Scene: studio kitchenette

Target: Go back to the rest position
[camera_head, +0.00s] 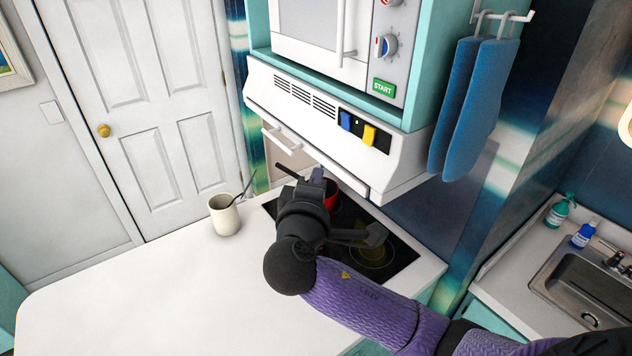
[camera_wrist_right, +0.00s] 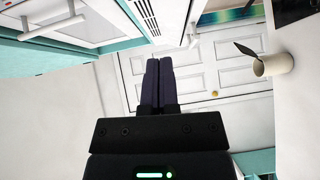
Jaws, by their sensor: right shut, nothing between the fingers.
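My right gripper (camera_head: 318,176) is over the black stovetop (camera_head: 402,254), just in front of the white range hood (camera_head: 300,117). In the right wrist view its two dark fingers (camera_wrist_right: 159,66) are pressed together with nothing between them. My purple right arm reaches in from the lower right. Behind the gripper, a red pot (camera_head: 331,196) on the stovetop is partly hidden by it. My left gripper does not show in either view.
A cream cup (camera_head: 225,215) with a utensil stands on the white counter (camera_head: 150,300), left of the stovetop. The hood and microwave (camera_head: 322,30) hang close above. Blue mitts (camera_head: 470,100) hang at the right. A sink (camera_head: 590,285) with bottles is far right. The left counter is clear.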

